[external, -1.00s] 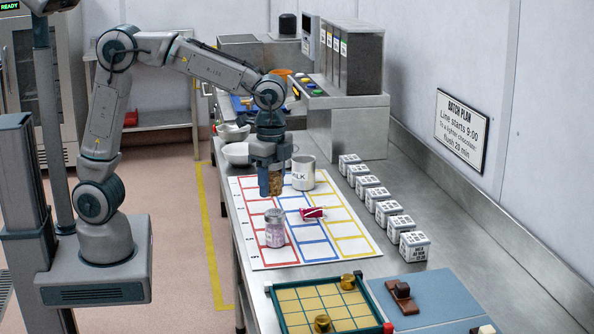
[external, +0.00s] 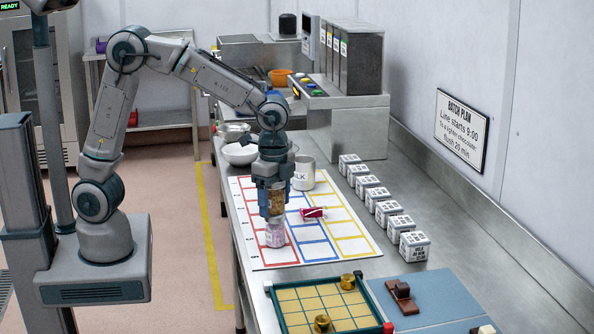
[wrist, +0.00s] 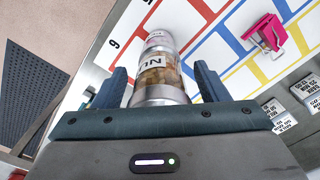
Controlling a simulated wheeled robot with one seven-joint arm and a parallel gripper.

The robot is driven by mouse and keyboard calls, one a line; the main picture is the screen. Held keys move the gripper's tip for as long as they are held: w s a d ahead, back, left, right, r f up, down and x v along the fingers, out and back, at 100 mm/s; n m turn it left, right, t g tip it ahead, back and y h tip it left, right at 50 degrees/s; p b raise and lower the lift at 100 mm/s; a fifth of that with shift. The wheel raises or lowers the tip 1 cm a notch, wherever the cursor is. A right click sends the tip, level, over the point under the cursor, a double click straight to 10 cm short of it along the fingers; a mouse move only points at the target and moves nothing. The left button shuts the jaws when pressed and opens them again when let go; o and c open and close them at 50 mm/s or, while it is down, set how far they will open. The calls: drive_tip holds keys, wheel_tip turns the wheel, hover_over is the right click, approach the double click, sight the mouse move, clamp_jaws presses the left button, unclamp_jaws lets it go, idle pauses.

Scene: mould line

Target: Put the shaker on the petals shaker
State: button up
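A shaker with brown contents and a metal lid (external: 277,203) stands upright on top of the pink petals shaker (external: 275,236). The two look lined up and touching. In the wrist view the upper shaker (wrist: 153,72) shows part of a label, "NU", with the pink shaker (wrist: 158,37) beyond it. My gripper (external: 274,212) points down over the stack, its fingers on either side of the upper shaker. The wrist view shows narrow gaps between my gripper's fingers (wrist: 160,80) and the shaker, so it looks open. The petals label is not readable.
The stack stands on a white mat with coloured grids (external: 334,257). A pink clip-like item (external: 312,213) lies to its right, and a metal milk can (external: 303,174) stands behind. Several white labelled cubes (external: 414,246) line the right. A gold-celled tray (external: 322,303) is in front.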

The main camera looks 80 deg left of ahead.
drive_tip(key=shift+r, duration=0.1)
wheel_tip(320, 180, up, 11)
drive_tip(key=shift+r, duration=0.4)
drive_tip(key=shift+s+a+r, duration=0.15)
drive_tip(key=shift+s+a, duration=0.05)
drive_tip(key=s+a+f+n+t, duration=0.1)
drive_tip(key=s+a+f+n, duration=0.1)
drive_tip(key=s, duration=0.4)
drive_tip(key=s+a+f+n+t, duration=0.1)
drive_tip(key=s+a+f+n, duration=0.2)
drive_tip(key=s, duration=0.4)
drive_tip(key=s+a+f+n+t, duration=0.1)
drive_tip(key=s+a+f+n, duration=0.2)
drive_tip(key=s+a+n, duration=0.1)
drive_tip(key=shift+s+a, duration=0.8)
drive_tip(key=shift+s, duration=0.45)
